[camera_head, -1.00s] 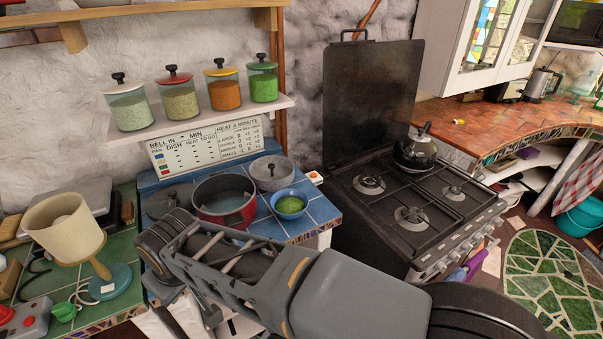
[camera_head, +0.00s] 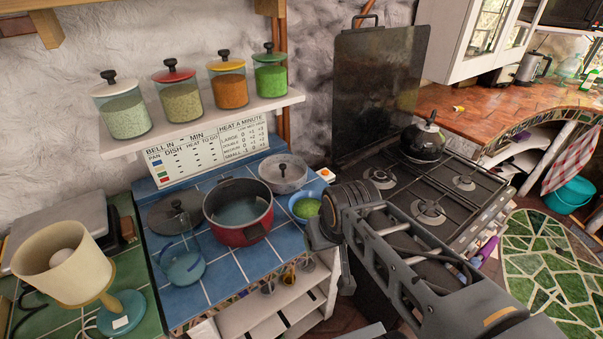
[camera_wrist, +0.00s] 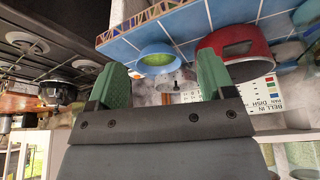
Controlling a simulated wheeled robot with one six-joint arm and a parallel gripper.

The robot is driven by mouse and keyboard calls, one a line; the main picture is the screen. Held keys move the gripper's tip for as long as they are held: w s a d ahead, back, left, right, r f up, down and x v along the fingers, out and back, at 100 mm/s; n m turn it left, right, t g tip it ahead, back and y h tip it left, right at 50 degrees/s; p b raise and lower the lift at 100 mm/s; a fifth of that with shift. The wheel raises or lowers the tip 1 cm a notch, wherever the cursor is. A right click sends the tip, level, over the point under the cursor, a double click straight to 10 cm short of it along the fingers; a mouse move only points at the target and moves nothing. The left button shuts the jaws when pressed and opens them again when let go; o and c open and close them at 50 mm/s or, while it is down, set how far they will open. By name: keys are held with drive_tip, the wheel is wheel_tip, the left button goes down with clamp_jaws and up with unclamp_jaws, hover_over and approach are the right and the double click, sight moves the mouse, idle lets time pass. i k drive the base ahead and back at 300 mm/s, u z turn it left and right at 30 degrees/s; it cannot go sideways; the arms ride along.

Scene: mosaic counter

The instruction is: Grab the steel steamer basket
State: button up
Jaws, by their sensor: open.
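A round grey metal vessel with a dark-knobbed lid (camera_head: 283,172) stands at the back of the blue-tiled counter. It looks most like the steel steamer basket, but I cannot be sure. It also shows, partly hidden, in the wrist view (camera_wrist: 176,84). A blue bowl with green contents (camera_head: 304,204) is in front of it, and a red pot (camera_head: 238,218) is to its left. My gripper (camera_wrist: 161,66) is open and empty, its green fingers apart. The blue bowl (camera_wrist: 153,60) shows between the fingers in the wrist view. In the head view my wrist is right of the counter; the fingertips cannot be made out.
A glass jar (camera_head: 182,262) and a dark round lid or pan (camera_head: 172,214) share the blue counter (camera_head: 225,275). The stove (camera_head: 440,190) with a black kettle (camera_head: 424,140) stands to the right. A shelf (camera_head: 200,123) of lidded jars hangs above. A lamp (camera_head: 62,262) is at left.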

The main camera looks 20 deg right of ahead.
sight(283, 174)
drive_tip(key=u, duration=0.5)
drive_tip(key=k, duration=1.2)
drive_tip(key=z, duration=0.4)
drive_tip(key=i, duration=1.65)
drive_tip(key=u, duration=0.5)
